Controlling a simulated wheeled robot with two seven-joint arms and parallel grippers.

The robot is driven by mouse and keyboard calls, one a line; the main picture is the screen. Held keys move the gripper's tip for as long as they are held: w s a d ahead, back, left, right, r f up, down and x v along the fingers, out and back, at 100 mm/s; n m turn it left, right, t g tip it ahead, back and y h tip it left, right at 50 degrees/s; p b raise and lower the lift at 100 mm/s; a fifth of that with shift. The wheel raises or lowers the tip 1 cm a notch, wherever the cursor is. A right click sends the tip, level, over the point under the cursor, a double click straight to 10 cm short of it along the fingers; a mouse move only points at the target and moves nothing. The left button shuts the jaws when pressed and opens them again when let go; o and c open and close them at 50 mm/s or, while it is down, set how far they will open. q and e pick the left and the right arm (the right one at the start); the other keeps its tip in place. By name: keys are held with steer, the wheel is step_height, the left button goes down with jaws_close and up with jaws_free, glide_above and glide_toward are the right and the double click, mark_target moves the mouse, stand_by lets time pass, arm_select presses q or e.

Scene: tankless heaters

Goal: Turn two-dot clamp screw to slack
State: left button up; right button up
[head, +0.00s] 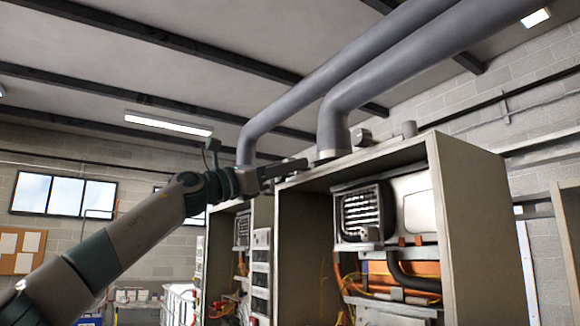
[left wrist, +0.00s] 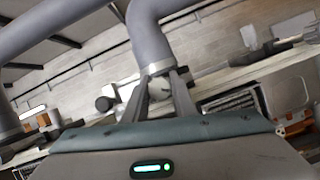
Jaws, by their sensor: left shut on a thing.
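My left gripper (head: 290,168) reaches in from the left, above the cabinet tops, with its fingertips beside the foot of the nearer grey flue pipe (head: 338,115). In the left wrist view the two fingers (left wrist: 161,88) are shut on a pale round screw head (left wrist: 158,91) with a dark mark on it. It sits just below the pipe's clamp collar (left wrist: 160,68). This collar also shows in the head view (head: 328,156). No dots can be made out, so I cannot tell which screw this is. My right gripper is not in view.
The nearer open heater cabinet (head: 390,150) holds a heater unit (head: 362,212) and pipes. A second flue pipe (head: 262,125) drops to the farther cabinet (head: 228,225). Short grey stubs (head: 362,137) stand on the nearer top, right of the pipe.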

arm_select(q)
steer(key=shift+f+n+t+y+b, duration=0.1)
steer(key=shift+n+t+y+b, duration=0.6)
steer(key=shift+n+b, duration=1)
steer(key=shift+f+n+t+y+b, duration=0.1)
steer(key=shift+n+t+y+b, duration=0.6)
steer(key=shift+n+b, duration=1)
steer(key=shift+r+n+t+y+b, duration=0.15)
steer(key=shift+n+t+y+b, duration=0.3)
steer(key=shift+n, duration=1.05)
steer(key=shift+w+r, duration=0.1)
steer(key=o, duration=1)
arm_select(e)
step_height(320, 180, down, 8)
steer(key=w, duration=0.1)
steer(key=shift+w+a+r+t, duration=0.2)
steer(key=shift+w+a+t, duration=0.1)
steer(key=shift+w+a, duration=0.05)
arm_select(q)
steer(key=shift+a, duration=0.1)
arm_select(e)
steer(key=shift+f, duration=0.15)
